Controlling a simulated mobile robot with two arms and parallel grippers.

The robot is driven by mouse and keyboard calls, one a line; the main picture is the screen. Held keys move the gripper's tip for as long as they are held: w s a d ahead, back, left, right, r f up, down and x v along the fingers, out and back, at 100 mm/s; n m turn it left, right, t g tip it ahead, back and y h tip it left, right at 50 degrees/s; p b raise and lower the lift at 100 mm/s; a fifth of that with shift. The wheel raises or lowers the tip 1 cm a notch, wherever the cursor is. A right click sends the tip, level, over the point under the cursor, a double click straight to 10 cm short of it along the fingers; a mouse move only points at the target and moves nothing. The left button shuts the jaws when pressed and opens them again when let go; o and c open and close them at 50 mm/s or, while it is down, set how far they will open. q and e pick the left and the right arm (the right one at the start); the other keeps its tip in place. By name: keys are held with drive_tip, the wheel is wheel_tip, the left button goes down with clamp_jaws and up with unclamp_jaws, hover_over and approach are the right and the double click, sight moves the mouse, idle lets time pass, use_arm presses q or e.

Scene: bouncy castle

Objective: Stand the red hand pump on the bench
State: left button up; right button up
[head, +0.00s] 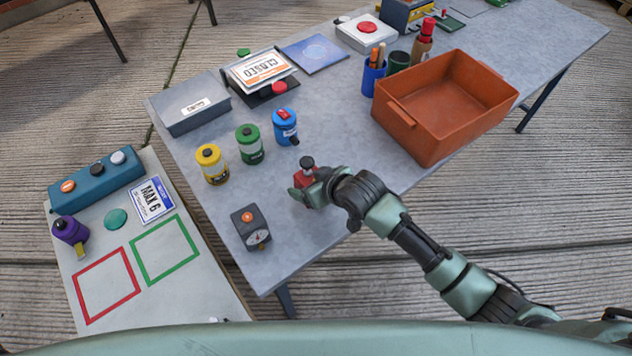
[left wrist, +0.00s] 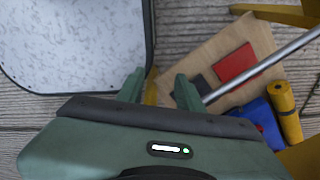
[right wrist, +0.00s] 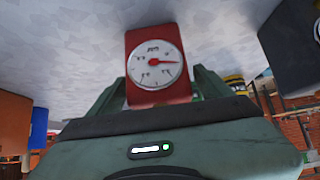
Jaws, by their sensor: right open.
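The red hand pump (head: 306,178) is a small red body with a dark knob on top. It stands upright on the grey bench (head: 330,130), near its front edge. My right gripper (head: 304,191) is at the pump, low over the bench. In the right wrist view the pump's red body (right wrist: 158,92) and its white round gauge (right wrist: 155,62) show between the two fingers, which are apart. The arm hides part of the pump in the head view. My left gripper (left wrist: 160,88) shows only in the left wrist view, open and empty above the floor.
Yellow (head: 211,164), green (head: 250,144) and blue (head: 285,126) canisters stand behind the pump. A dark gauge box (head: 250,228) is to its left, an orange bin (head: 437,147) to its right. A lower side table (head: 200,290) holds red and green outlined squares.

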drive_tip(key=v, duration=1.2)
